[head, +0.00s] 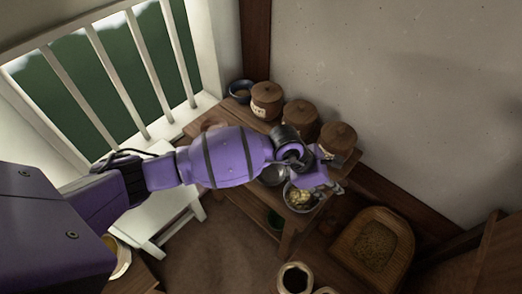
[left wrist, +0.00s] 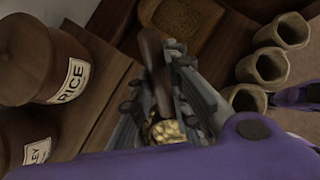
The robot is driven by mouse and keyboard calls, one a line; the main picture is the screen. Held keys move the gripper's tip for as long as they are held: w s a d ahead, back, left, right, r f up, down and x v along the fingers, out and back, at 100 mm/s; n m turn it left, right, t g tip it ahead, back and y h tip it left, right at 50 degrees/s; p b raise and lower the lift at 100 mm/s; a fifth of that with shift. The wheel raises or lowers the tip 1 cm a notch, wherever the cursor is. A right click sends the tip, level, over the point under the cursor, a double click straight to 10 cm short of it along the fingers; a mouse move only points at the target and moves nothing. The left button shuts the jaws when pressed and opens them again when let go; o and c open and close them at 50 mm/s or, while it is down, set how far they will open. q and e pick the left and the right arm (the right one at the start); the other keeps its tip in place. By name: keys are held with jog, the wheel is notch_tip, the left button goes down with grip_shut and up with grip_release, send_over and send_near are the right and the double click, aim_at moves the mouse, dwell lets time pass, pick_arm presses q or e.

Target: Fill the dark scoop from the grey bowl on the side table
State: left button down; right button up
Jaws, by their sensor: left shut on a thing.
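My left gripper (head: 330,185) is over the front right of the side table (head: 262,218), and its fingers (left wrist: 172,95) show in the left wrist view. It is shut on the dark brown handle of the scoop (left wrist: 153,65). The grey bowl (head: 288,205) with pale yellow lumps stands on the table just below and left of the gripper in the head view. Pale lumps (left wrist: 167,131) also show between the fingers in the left wrist view; I cannot tell whether they lie in the scoop or the bowl. The scoop's head is mostly hidden.
Several lidded brown jars (head: 266,100) stand along the wall at the back of the table, one labelled RICE (left wrist: 55,55). A dark blue bowl (head: 240,92) is at the far end.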

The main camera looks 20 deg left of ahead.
aim_at(338, 182)
pick_arm(q)
jog(key=shift+w+d+y+p, duration=0.2)
jog(key=shift+d+y+p, duration=0.1)
jog(key=shift+y, duration=0.2)
jog(key=shift+w+d+g+y+p, duration=0.3)
jog(key=shift+d+g+y+p, duration=0.3)
jog(key=shift+y, duration=0.3)
jog(key=shift+w+d+f+y, duration=0.1)
jog(key=shift+d+f+y, duration=0.15)
jog(key=shift+y, duration=0.25)
jog(key=shift+d+f+g+y, duration=0.1)
jog(key=shift+g+y, duration=0.2)
jog(key=shift+y, duration=0.4)
jog(key=shift+r+p, duration=0.35)
jog(key=shift+r, duration=0.15)
jog(key=shift+r+y+p, duration=0.5)
jog(key=shift+r+p, duration=0.25)
jog(key=shift+r, duration=0.85)
jog(key=shift+r+g, duration=0.3)
jog(key=shift+r, duration=0.15)
